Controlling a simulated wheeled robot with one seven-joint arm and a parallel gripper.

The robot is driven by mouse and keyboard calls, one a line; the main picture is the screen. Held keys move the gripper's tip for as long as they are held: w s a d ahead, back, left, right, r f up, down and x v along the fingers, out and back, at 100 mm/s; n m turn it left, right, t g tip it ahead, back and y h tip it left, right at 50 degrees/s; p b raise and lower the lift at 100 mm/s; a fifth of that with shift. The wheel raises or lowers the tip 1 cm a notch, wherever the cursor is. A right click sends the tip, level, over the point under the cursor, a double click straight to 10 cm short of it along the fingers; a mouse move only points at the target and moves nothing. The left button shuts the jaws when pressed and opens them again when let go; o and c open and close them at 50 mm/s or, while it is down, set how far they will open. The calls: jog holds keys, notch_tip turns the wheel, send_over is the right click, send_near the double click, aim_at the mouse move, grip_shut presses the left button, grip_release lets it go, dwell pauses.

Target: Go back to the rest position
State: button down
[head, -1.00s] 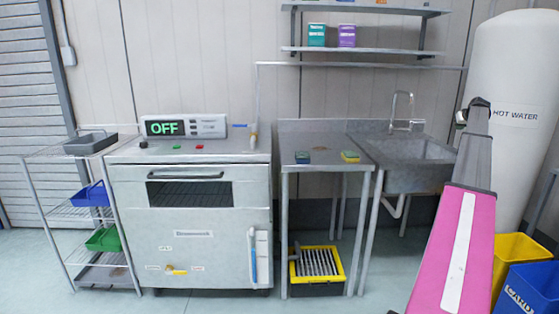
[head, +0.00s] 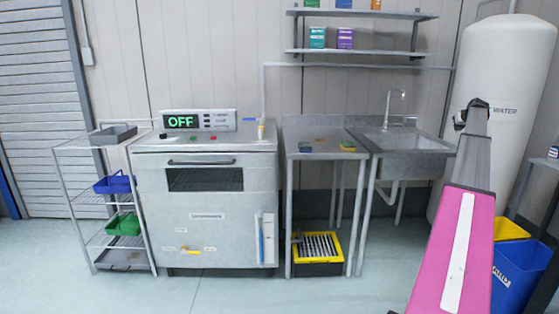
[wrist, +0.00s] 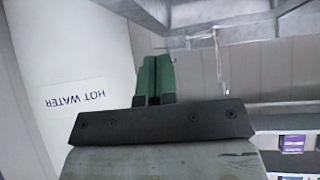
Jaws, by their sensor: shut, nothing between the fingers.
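My arm, with a pink link, rises at the right of the head view, folded up in front of the water heater. My gripper shows in the wrist view (wrist: 154,78) with its two green fingers together and nothing between them. In the head view the gripper itself is hard to make out at the dark top end of the arm. It is apart from every object there.
A metal sink (head: 412,160), a steel table (head: 325,142) and a grey machine (head: 210,235) reading OFF line the wall. A wire rack (head: 75,190) stands left. The water heater (head: 510,75) and a blue bin (head: 520,272) are right. The front floor is clear.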

jog(key=s+a+f+g+y, duration=0.1)
jog(key=s+a+f, duration=0.3)
jog(key=a+f, duration=0.8)
jog(key=s+a+f+g, duration=0.3)
jog(key=a+f, duration=0.5)
jog(key=a, duration=0.8)
jog(key=s+a+f+y, duration=0.1)
jog(key=s+a+f, duration=0.5)
jog(key=a+f, duration=0.6)
jog(key=s+a+f+g, duration=0.1)
jog(key=s+a+f, duration=0.3)
jog(key=s+a, duration=0.6)
jog(key=s+a+f+n+g, duration=0.1)
jog(key=s+a+f, duration=0.3)
jog(key=s+a, duration=0.5)
jog(key=s+a+f+g, duration=0.3)
jog(key=s+a+f, duration=0.2)
jog(key=s+a, duration=0.5)
jog(key=s, duration=0.4)
jog(key=shift+s+a+n, duration=0.3)
jog(key=shift+a+n, duration=0.05)
jog(key=shift+n, duration=0.05)
